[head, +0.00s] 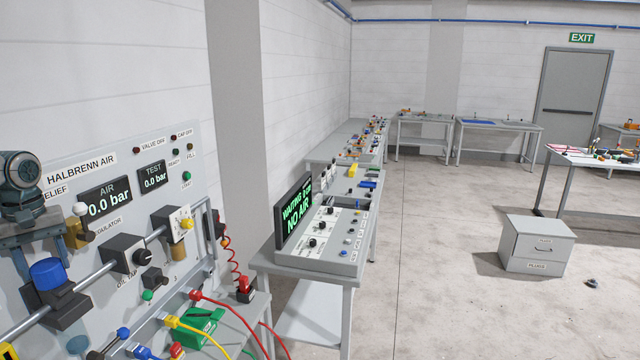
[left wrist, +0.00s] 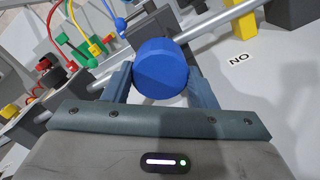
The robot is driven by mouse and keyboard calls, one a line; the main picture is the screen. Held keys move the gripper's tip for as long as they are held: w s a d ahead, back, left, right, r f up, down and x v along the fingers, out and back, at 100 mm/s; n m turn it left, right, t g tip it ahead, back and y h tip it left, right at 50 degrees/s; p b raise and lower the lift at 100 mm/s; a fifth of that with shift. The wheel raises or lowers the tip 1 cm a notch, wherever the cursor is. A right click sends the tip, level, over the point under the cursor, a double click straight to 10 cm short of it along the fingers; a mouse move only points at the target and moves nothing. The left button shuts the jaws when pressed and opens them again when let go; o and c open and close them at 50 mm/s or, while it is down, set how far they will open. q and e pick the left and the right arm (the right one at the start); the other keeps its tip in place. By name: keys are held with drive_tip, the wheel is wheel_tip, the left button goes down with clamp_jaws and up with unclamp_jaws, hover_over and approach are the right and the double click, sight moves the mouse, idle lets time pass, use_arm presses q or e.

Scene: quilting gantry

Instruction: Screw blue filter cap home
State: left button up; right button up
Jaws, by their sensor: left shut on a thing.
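The blue filter cap (head: 48,272) sits upright on a dark filter body (head: 66,308) on the grey pipe of the air panel, at the left of the head view. How far it is screwed on cannot be told. My left gripper (head: 42,258) comes down from above, its two fingers at the cap's sides. In the left wrist view the round blue cap (left wrist: 161,68) fills the space between the fingertips (left wrist: 158,80), and the gripper is shut on it. My right gripper is in neither view.
Coloured hoses (head: 232,312) and a green block (head: 200,328) lie below. A console (head: 322,240) reads NO AIR. Open floor lies to the right.

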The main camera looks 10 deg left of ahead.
use_arm(q)
drive_tip(key=shift+m, duration=0.7)
drive_tip(key=o, duration=1.3)
